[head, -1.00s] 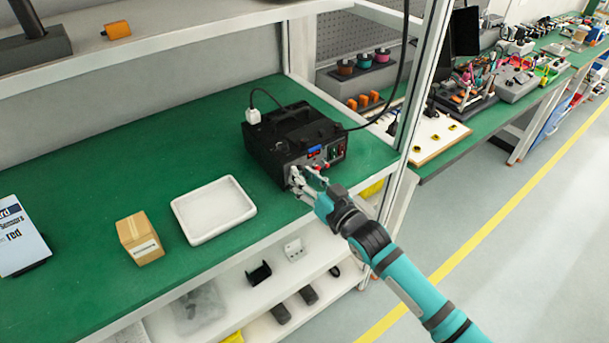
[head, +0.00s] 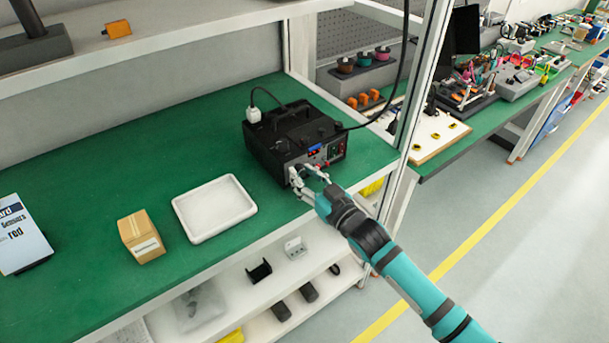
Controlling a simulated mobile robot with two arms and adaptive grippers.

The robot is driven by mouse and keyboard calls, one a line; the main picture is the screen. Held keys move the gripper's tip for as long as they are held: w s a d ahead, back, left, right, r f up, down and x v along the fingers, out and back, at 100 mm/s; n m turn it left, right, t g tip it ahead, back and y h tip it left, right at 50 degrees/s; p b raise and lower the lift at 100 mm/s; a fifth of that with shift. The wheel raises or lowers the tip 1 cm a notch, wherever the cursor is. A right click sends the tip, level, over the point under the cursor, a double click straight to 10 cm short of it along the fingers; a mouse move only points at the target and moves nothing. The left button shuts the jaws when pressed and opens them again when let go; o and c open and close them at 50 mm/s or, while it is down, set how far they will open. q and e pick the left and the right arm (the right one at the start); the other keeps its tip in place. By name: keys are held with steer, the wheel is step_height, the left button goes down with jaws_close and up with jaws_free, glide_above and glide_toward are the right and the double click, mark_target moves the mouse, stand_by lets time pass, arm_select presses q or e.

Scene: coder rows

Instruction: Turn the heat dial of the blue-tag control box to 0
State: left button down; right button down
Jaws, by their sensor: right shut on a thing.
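The black control box (head: 285,140) with a small blue tag (head: 315,148) on its front stands at the right end of the green bench. Its front panel also shows a small display and red parts. My right gripper (head: 308,173) is at the lower left of that front panel, shut on what seems to be the heat dial. The fingers hide the dial, so its setting cannot be read. My left gripper is not in view.
A white tray (head: 178,206), a cardboard box (head: 139,237) and a blue-and-white card (head: 20,235) stand left on the green bench (head: 95,180). A white plug (head: 253,115) and cable sit on the control box. A rack post (head: 421,90) rises close right of it.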

steer(key=c, duration=1)
jaws_free()
steer(key=v, duration=1.2)
steer(key=d+f+m+g+h, duration=0.1)
steer(key=d+f+h, duration=0.15)
steer(key=f, duration=0.65)
steer(key=d+f+m+g+h, duration=0.15)
steer(key=d+f, duration=0.25)
steer(key=f, duration=0.5)
steer(key=s+d+f+m+g+h, duration=0.1)
steer(key=s+d+f+h, duration=0.15)
steer(key=f, duration=0.55)
steer(key=s+d+f+g+h, duration=0.15)
steer(key=s+d+f, duration=0.25)
steer(key=f, duration=0.4)
steer(key=s+d+f+m+g+h, duration=0.1)
steer(key=s+d+f+g+h, duration=0.15)
steer(key=s+f, duration=1.1)
steer(key=s+f+g, duration=0.2)
steer(key=s, duration=0.6)
steer(key=s+f+g, duration=0.2)
steer(key=s+f, duration=0.1)
steer(key=s, duration=0.5)
steer(key=s+d+f+g, duration=0.1)
steer(key=s+f+g, duration=0.1)
steer(key=s, duration=0.6)
steer(key=shift+f+m, duration=0.25)
steer(key=shift+f, duration=0.15)
